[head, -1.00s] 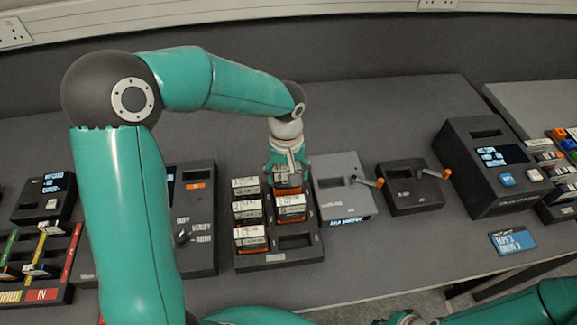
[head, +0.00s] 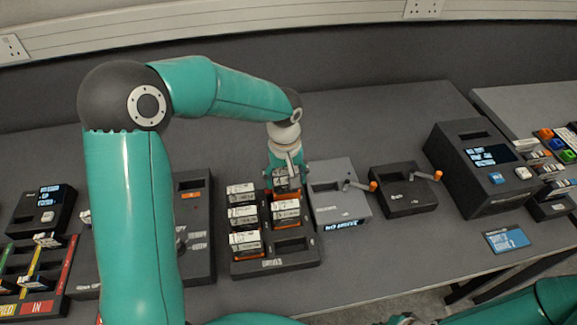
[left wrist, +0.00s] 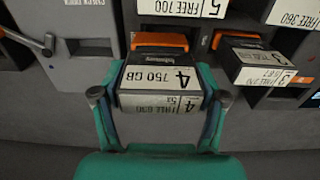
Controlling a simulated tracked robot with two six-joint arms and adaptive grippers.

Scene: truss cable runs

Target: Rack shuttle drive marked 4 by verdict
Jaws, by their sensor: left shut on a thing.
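Several other labelled drives (head: 243,215) stand in the tray, and a front right slot is empty. My right gripper is not in view.
A grey single-slot unit (head: 340,204) with a lever and small screen stands right of the tray. A black lever unit (head: 404,190) and a larger screen console (head: 480,165) stand further right. A blue card (head: 506,240) lies in front. A dial unit (head: 195,235) stands left.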

